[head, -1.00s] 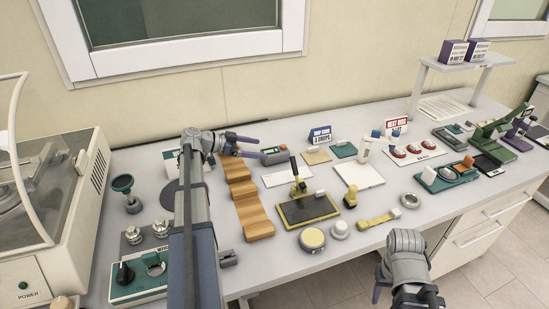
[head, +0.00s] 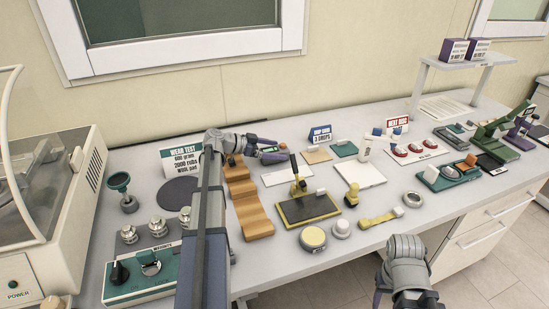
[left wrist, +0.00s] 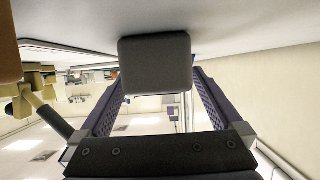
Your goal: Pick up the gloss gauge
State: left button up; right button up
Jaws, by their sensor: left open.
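The gloss gauge appears to be the small dark grey device (head: 270,149) near the back of the bench, right of the wooden stepped block. My left gripper (head: 279,150) is at it, open, with its purple fingers on either side. The fingers hide much of the device in the head view. In the left wrist view a grey boxy body (left wrist: 155,65) stands between the two spread fingers, with a gap visible at its right. My right gripper (head: 395,298) is low at the bottom edge, away from the bench items; its jaws are mostly out of sight.
The wooden stepped block (head: 247,205) lies beside my left forearm. A white sheet (head: 287,174) and a dark yellow-edged plate (head: 308,208) lie in front of the device. A wear test sign (head: 181,160) stands left. Several other bench tools fill the right side.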

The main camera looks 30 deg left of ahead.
pick_arm(q)
grip_shut()
dwell(0.8)
